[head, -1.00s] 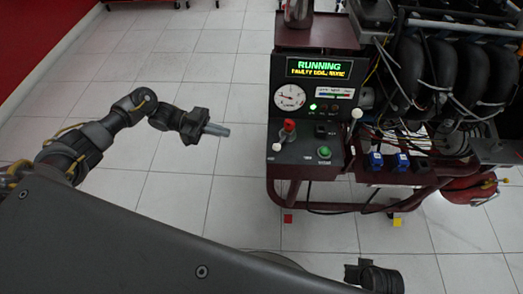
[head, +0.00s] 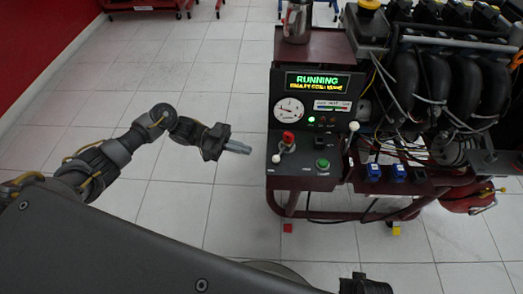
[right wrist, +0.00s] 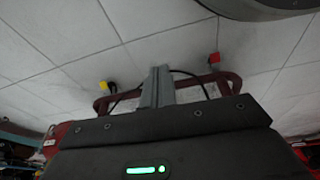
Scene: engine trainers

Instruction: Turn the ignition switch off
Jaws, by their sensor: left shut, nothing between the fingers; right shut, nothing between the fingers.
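The engine trainer's control panel (head: 300,178) stands right of centre in the head view. Its display (head: 318,81) reads RUNNING in green, with a yellow line below. A red-topped control (head: 288,138), a white knob (head: 276,158) and a green button (head: 323,163) sit on the lower panel; I cannot tell which control is the ignition switch. My left gripper (head: 238,147) is shut and empty, left of the panel and apart from it. My right gripper (right wrist: 158,85) is shut and empty in the right wrist view, pointing towards the cart's lower frame.
The engine (head: 440,85) with loose wires fills the right side. Blue connectors (head: 398,173) sit on the cart's front ledge. The dark red frame (head: 330,213) stands on the floor near red (head: 288,228) and yellow (head: 396,231) blocks. Tiled floor left of the cart is clear.

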